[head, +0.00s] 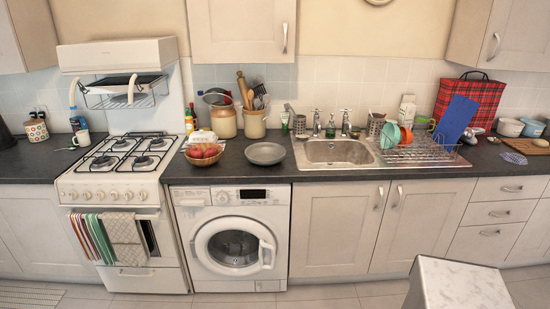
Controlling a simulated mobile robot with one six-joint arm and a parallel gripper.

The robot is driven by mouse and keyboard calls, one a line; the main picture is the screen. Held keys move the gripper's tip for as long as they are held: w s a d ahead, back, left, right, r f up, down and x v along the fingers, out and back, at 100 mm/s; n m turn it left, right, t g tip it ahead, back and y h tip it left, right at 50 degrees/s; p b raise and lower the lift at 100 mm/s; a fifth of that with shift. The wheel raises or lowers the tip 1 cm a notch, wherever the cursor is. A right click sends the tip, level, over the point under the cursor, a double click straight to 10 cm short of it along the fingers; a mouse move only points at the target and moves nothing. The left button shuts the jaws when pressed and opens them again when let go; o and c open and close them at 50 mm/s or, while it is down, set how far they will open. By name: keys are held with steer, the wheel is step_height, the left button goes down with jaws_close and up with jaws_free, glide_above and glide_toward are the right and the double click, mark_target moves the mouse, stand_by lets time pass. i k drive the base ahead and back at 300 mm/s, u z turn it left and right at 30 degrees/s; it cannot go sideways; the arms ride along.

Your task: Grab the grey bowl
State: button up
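A shallow, round grey bowl (265,153) sits on the dark counter (236,170), above the washing machine and left of the sink. It looks upright, and no contents show in it. Nothing covers it in the head view. My gripper is not in the head view, so its place relative to the bowl does not show.
A basket of fruit (203,154) stands left of the bowl, with the sink (340,151) to its right. Jars (254,123) stand behind it. A white, marbled-top block (460,285) rises at the lower right. The floor before the washing machine (236,245) looks clear.

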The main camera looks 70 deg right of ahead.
mark_target(261, 154)
steer(key=z, duration=0.65)
steer(key=i, duration=0.85)
steer(key=z, duration=0.45)
